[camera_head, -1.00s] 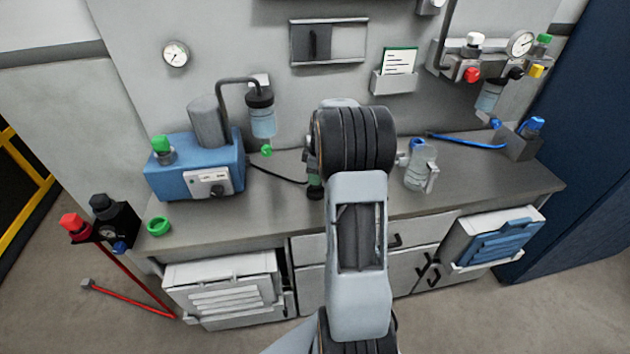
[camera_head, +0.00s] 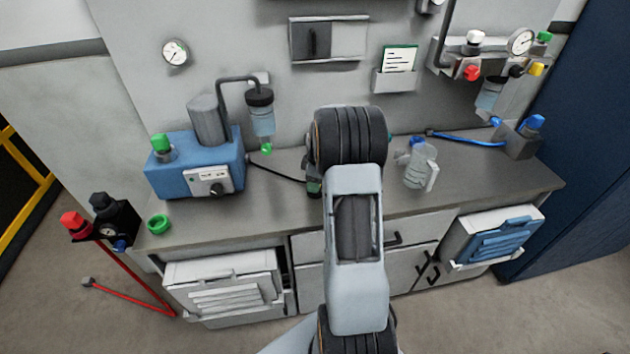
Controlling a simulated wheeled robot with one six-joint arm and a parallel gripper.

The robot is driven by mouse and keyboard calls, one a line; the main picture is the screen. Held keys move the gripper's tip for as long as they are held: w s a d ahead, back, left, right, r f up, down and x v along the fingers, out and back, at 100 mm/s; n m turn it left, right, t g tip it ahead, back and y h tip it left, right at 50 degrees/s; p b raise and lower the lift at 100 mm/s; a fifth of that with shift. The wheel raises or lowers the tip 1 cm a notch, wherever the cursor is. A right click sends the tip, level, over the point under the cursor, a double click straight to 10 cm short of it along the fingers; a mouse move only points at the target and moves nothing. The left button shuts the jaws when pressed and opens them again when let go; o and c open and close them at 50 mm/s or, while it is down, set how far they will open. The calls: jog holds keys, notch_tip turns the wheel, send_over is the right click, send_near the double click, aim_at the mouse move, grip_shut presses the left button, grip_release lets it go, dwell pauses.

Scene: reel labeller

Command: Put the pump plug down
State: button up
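A black cable (camera_head: 275,173) runs from the right side of the blue pump (camera_head: 170,182) across the worktop to a dark piece with a greenish part (camera_head: 314,186) at the left edge of my arm. This piece may be the pump plug, but it is too small and too covered to be sure. My arm's wrist hides most of that spot. My gripper is behind the wrist; only a small grey part (camera_head: 308,160) shows at its left edge. I cannot see its fingers, whether they hold the plug, or whether the plug touches the worktop.
A clear jug (camera_head: 420,166) stands right of my wrist. A blue hose (camera_head: 465,139) leads to a grey block (camera_head: 518,140). A green ring (camera_head: 158,224) lies at the front left. The worktop (camera_head: 475,178) is bare right of the jug. Open drawers stick out below.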

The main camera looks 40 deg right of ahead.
jog(key=shift+o, duration=0.9)
jog(key=shift+r, duration=0.2)
jog(key=r, duration=0.7)
jog(key=s+r, duration=0.1)
jog(key=r, duration=0.3)
jog(key=shift+d+r, duration=0.1)
jog(key=shift+d, duration=0.3)
jog(key=s+a+r+m+t+h, duration=0.1)
jog(key=s+a+r+m, duration=0.15)
jog(key=a, duration=0.55)
jog(key=s+a+r+m, duration=0.1)
jog(key=s+a+r, duration=0.25)
jog(key=a, duration=0.35)
jog(key=s+a+f+m+t, duration=0.1)
jog(key=s+a+f+m, duration=0.2)
jog(key=s+a, duration=0.6)
jog(key=shift+s+f+m+t, duration=0.25)
jog(key=shift+s+m+t, duration=0.15)
jog(key=shift+s+m, duration=0.55)
